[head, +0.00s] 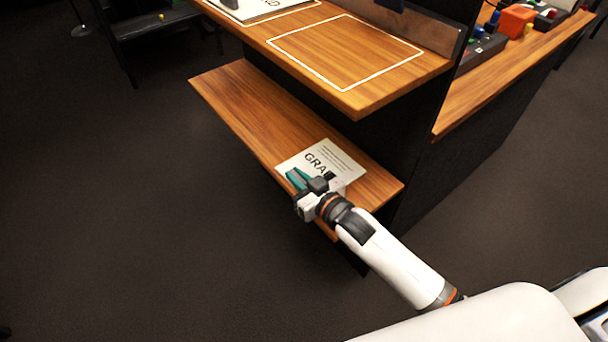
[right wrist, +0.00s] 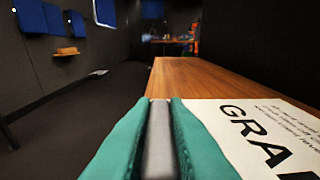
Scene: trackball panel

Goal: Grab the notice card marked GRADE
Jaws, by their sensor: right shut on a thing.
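The notice card (head: 340,158) is white with black print. Its large letters read GRA, and the rest is hidden behind my right gripper. It lies on the lower wooden shelf near the front edge. My right gripper (head: 297,179) is at the card's left edge, with its green fingers closed on a narrow grey piece (right wrist: 160,142) at that edge. In the right wrist view the card (right wrist: 262,128) lies flat just right of the fingers. How the grey piece joins the card is hidden. My left gripper is not in view.
The lower shelf (head: 250,110) is bare to the far left. Above it, the upper counter (head: 350,98) has a white outlined rectangle and another printed card (head: 262,8). A side counter (head: 490,95) at right carries an orange box (head: 516,20). Dark floor lies left.

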